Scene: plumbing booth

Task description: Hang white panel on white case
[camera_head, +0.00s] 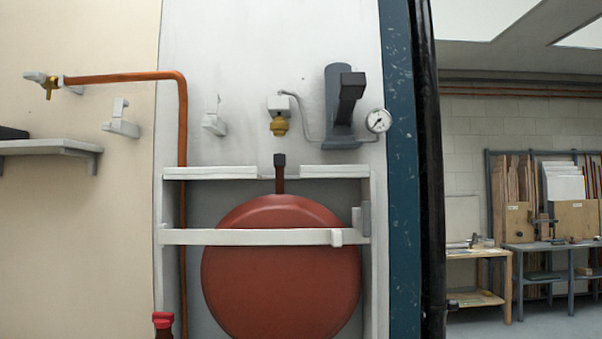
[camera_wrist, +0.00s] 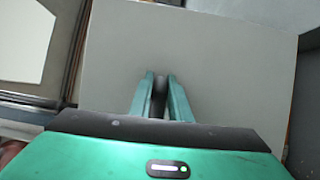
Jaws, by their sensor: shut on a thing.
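The white case (camera_head: 321,171) is an open white frame on the wall around a round red tank (camera_head: 280,275). Its front is open, with a top rail and a white bar (camera_head: 255,237) running across the tank. My gripper (camera_wrist: 160,82) shows only in the wrist view, with its two teal fingers close together on a dark narrow part, perhaps a handle. A broad, flat, pale grey-white panel (camera_wrist: 225,55) fills the middle of that view behind the fingers. The panel and my gripper do not show in the head view.
An orange-brown pipe (camera_head: 181,130) runs down the case's left side. Above the case are a pressure gauge (camera_head: 378,121), a brass fitting (camera_head: 279,125) and a dark grey bracket (camera_head: 340,105). A shelf (camera_head: 50,147) is at left. Workbenches (camera_head: 480,254) stand far right.

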